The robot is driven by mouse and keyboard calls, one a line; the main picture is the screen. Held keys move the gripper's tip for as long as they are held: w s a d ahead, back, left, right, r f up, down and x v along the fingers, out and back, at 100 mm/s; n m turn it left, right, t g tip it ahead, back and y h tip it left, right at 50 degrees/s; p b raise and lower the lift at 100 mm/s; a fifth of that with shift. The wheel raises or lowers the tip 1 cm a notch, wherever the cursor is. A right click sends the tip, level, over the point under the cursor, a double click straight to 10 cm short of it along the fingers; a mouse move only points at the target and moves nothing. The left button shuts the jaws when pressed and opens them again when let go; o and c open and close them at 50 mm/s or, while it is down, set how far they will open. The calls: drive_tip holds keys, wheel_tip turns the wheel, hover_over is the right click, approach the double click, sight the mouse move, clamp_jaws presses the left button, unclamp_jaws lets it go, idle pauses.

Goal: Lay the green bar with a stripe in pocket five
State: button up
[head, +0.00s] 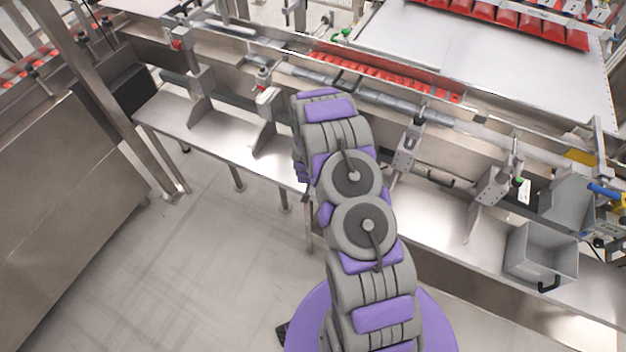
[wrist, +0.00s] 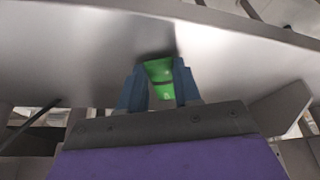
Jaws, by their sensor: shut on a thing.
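The green bar (wrist: 158,71) is between the two blue fingers of my gripper (wrist: 158,88) in the wrist view. My gripper is shut on it. A darker band crosses the bar, and lighter green shows on both sides of it. A bare metal surface fills the view behind the bar; I cannot tell whether the bar touches it. In the head view my arm hides the gripper and the bar. I cannot make out pocket five in either view.
A steel ledge (head: 435,232) runs along the machine, with upright brackets on it. A grey bin (head: 541,255) stands at the right. A row of red packs (head: 385,76) lies behind the rail. The floor (head: 215,262) at the left is clear.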

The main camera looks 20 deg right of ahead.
drive_tip(key=shift+a, duration=0.15)
drive_tip(key=o, duration=0.9)
drive_tip(key=shift+a, duration=0.25)
drive_tip(key=shift+o, duration=0.6)
drive_tip(key=shift+d, duration=0.2)
drive_tip(key=shift+d, duration=0.1)
